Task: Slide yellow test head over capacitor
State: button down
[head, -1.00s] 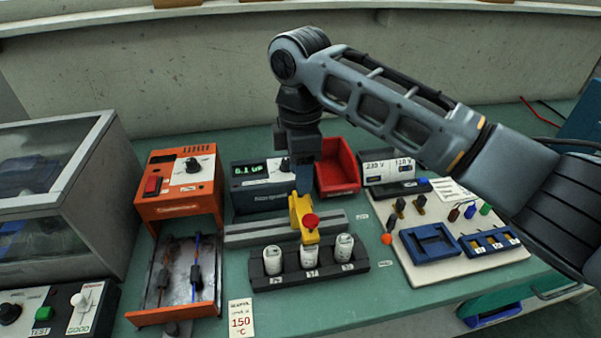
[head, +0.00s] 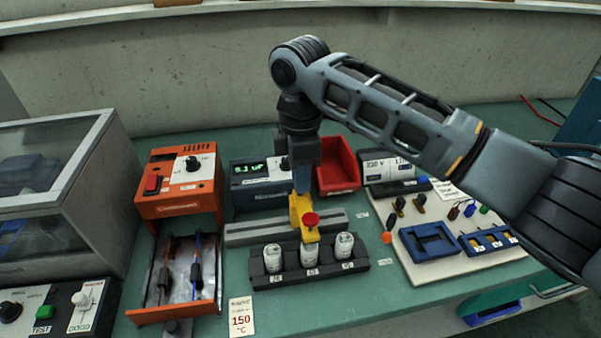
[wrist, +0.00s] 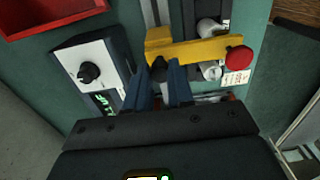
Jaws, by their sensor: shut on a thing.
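The yellow test head (head: 304,213) has a red knob and stands at the rail, its front end over the black holder (head: 262,281). It also shows in the wrist view (wrist: 190,50). My gripper (head: 302,186) is shut on the yellow test head; its blue fingers show in the wrist view (wrist: 165,82). Three white capacitors stand upright in the holder: left (head: 272,258), middle (head: 309,257) and right (head: 344,246). The head's front end is at the top of the middle capacitor. I cannot tell whether they touch.
A grey rail (head: 245,234) runs behind the holder. The meter (head: 258,184) with a green display and a red bin (head: 339,168) stand behind it. An orange unit (head: 180,185) with an open drawer is at the left. A cream board (head: 465,250) with blue trays is at the right.

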dwell(0.3)
jog(key=w+d+p, duration=0.1)
jog(key=w+d, duration=0.1)
jog(key=d, duration=0.5)
jog(key=shift+p, duration=0.3)
jog(key=shift+w+d, duration=0.1)
jog(key=c, duration=1)
grip_release()
jog(key=shift+r+b, duration=0.45)
jog(key=shift+r, duration=3.45)
